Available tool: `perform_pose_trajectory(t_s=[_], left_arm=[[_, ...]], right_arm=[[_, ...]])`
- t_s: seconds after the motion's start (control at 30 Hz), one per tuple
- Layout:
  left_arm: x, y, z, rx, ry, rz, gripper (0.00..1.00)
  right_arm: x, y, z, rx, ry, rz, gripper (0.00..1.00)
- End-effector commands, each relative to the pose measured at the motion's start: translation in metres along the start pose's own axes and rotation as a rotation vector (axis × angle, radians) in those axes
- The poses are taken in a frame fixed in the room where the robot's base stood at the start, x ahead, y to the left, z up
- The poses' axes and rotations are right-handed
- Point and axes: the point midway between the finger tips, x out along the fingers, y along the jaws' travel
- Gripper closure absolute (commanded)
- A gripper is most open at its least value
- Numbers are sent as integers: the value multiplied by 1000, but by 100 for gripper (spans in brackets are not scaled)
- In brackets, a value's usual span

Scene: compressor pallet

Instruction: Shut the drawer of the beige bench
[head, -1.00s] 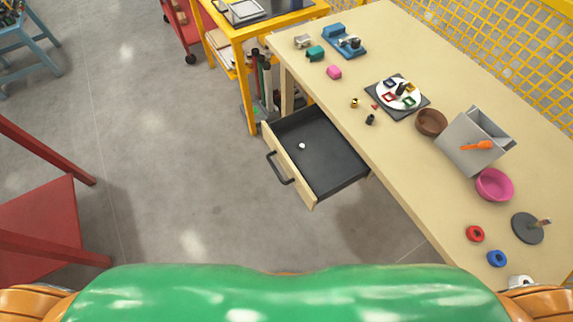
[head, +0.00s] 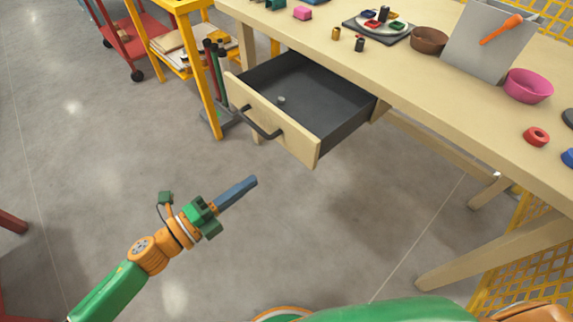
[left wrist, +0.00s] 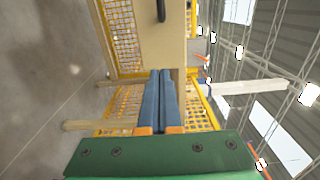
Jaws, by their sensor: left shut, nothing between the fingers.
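The beige bench (head: 420,97) runs across the right of the head view. Its drawer (head: 277,120) is pulled out, with a dark grey inside and a small pale round item (head: 281,99) in it. The black bar handle (head: 262,124) is on the drawer front. My left gripper (head: 252,182) is shut and empty, in front of and below the drawer, apart from the handle. In the left wrist view its blue fingers (left wrist: 161,100) lie together, pointing at the beige drawer front (left wrist: 163,45), and the dark handle (left wrist: 161,10) shows at the top edge. My right gripper is not in view.
A yellow-framed cart (head: 204,85) stands left of the drawer, and a red cart (head: 117,45) is further left. The floor before the drawer is clear.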

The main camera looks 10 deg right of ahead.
Motion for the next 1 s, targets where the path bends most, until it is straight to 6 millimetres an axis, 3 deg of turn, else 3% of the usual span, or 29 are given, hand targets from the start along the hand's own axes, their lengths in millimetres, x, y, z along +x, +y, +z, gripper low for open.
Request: perform_pose_trajectory(t_s=[0.3, 0.5, 0.7, 1.0], left_arm=[[70, -2, 2, -3, -4, -3, 100], [105, -1, 2, -4, -4, -1, 100], [118, 0, 2, -5, -4, 1, 100], [119, 0, 2, -6, -5, 1, 100]], right_arm=[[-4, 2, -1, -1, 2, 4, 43], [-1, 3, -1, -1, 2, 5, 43], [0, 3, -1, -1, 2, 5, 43], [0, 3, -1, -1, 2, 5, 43]])
